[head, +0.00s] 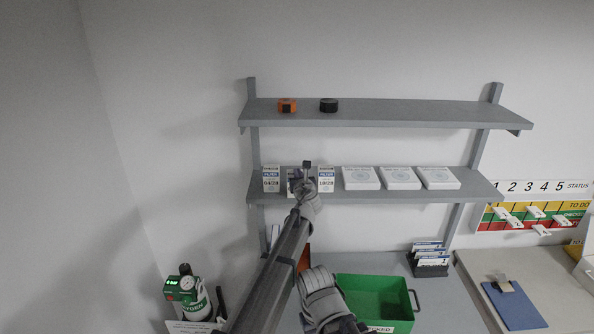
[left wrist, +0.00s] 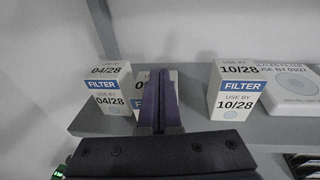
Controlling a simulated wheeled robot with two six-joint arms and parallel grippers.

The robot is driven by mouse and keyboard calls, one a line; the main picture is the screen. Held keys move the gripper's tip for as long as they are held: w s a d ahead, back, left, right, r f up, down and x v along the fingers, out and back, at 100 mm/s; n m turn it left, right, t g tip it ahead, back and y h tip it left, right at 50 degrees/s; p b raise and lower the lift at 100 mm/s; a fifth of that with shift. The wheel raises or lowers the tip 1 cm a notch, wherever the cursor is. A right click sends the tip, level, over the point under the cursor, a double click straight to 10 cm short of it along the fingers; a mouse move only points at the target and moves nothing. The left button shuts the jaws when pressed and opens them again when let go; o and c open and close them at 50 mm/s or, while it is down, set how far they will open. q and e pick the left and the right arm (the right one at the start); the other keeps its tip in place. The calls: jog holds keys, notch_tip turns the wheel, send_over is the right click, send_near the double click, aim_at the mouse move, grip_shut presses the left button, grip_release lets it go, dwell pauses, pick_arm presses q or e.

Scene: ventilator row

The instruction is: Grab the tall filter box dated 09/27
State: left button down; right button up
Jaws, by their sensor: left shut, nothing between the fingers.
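Three tall white filter boxes with blue bands stand on the lower shelf (head: 390,197). The left box (head: 271,178) reads 04/28, and it also shows in the left wrist view (left wrist: 108,90). The right box (head: 326,179) reads 10/28, also in the left wrist view (left wrist: 237,90). The middle box (left wrist: 141,77) is mostly hidden behind my left gripper (left wrist: 160,98); only a leading 0 of its date shows. My left gripper also shows in the head view (head: 306,168); its fingers are together and empty, in front of the middle box.
Flat white boxes (head: 399,178) lie to the right on the same shelf. An orange item (head: 287,105) and a black round item (head: 329,105) sit on the upper shelf. Below are a green bin (head: 375,296), a card holder (head: 430,262) and a green-and-white oxygen cylinder (head: 188,298).

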pick_arm(q)
jog(key=s, duration=0.2)
jog(key=shift+s+d+f, duration=0.1)
jog(key=shift+s+d, duration=0.1)
jog(key=shift+s, duration=0.15)
